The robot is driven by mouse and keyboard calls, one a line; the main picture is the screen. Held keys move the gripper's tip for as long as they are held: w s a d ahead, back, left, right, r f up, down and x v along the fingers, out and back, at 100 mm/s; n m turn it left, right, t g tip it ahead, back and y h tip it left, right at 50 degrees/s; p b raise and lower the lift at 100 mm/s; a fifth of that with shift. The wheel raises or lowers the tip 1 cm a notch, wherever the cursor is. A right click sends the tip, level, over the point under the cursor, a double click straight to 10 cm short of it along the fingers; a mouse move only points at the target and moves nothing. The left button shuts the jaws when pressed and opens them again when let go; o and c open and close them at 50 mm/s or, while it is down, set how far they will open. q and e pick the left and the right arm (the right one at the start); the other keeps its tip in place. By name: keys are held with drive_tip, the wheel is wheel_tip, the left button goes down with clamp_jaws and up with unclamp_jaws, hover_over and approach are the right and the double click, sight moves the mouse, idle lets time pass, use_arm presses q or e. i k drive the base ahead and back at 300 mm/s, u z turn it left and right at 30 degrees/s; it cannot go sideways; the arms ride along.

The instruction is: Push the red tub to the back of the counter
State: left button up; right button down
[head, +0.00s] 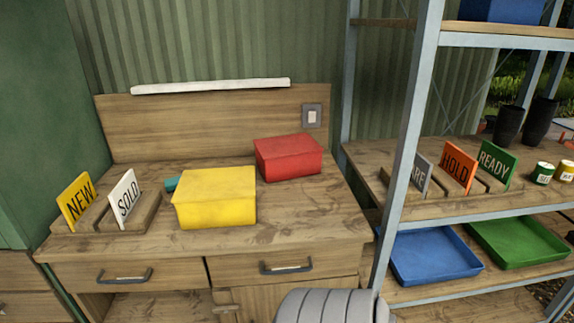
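The red tub (289,158) is a closed box with a flat lid. It stands upright on the wooden counter (310,215), in the right half and towards the back. The wooden backboard (205,125) rises behind it; the tub hides the join there, so I cannot tell whether it touches the board. Neither of my grippers is in view.
A yellow tub (215,198) stands front left of the red one, with a teal item (172,184) partly hidden behind it. NEW (77,201) and SOLD (125,197) signs stand at left. A shelf post (408,150) rises at right. The counter's front right is clear.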

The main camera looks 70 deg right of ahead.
sight(285, 167)
drive_tip(key=z, duration=0.05)
drive_tip(key=k, duration=0.2)
drive_tip(key=z, duration=1.1)
